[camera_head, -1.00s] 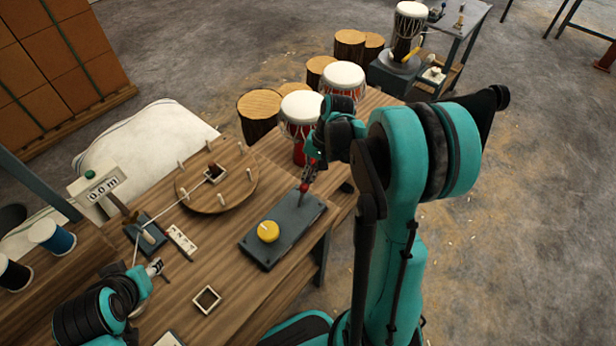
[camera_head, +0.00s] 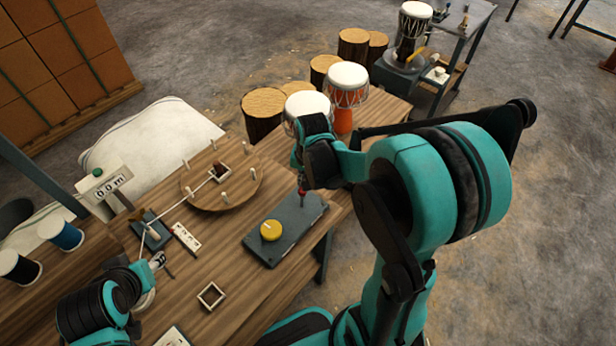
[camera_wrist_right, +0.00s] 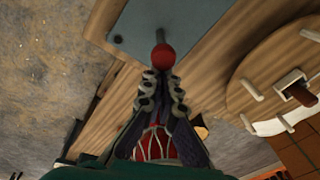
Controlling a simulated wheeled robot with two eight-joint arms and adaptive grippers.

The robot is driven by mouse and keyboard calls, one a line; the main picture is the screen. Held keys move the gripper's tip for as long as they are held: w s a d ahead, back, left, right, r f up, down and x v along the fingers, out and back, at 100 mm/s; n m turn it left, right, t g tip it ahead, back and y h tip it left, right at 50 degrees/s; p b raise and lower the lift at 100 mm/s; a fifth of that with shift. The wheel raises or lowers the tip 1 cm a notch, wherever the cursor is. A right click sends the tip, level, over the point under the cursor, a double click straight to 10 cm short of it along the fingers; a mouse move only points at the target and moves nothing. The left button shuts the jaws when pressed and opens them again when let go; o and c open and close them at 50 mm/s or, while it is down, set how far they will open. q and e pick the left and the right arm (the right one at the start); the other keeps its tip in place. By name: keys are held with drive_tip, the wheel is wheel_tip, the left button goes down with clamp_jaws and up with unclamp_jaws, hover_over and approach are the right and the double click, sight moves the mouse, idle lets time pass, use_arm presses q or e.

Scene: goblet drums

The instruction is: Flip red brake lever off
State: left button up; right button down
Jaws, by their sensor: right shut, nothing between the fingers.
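The red brake lever has a red ball knob (camera_wrist_right: 163,56) on a thin grey rod, which rises from a dark grey plate (camera_head: 270,243) on the wooden bench. In the head view the knob (camera_head: 301,190) shows just under my right gripper (camera_head: 300,178). In the wrist view my right gripper (camera_wrist_right: 163,76) is shut and empty, with its fingertips right at the knob; I cannot tell whether they touch. A yellow round knob (camera_head: 270,230) sits on the same plate. My left gripper (camera_head: 158,261) hangs over the bench's left part; its jaw opening is unclear.
A round wooden board with pegs (camera_head: 205,205) lies behind the plate. A small square frame (camera_head: 211,295) lies in front. Goblet drums (camera_head: 347,85) stand at the bench's far end. Thread spools (camera_head: 60,235) stand at left.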

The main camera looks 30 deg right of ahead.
drive_tip(key=a+h, duration=0.1)
drive_tip(key=s+a+t+h, duration=0.1)
drive_tip(key=shift+a+r+h, duration=0.1)
drive_tip(key=shift+a+h, duration=0.25)
drive_tip(key=shift+h, duration=0.05)
use_arm(q)
drive_tip(key=shift+f, duration=0.15)
use_arm(e)
drive_tip(key=shift+s+a, duration=0.2)
drive_tip(key=shift+a, duration=0.15)
drive_tip(key=shift+s+a, duration=0.1)
drive_tip(key=shift+w+d, duration=0.35)
drive_tip(key=shift+w, duration=0.1)
use_arm(q)
drive_tip(key=r+p, duration=0.2)
drive_tip(key=d+r+p, duration=0.1)
drive_tip(key=shift+w+r, duration=0.4)
use_arm(e)
wheel_tip(320, 180, up, 10)
drive_tip(key=shift+s+a+f, duration=0.25)
drive_tip(key=shift+a, duration=0.15)
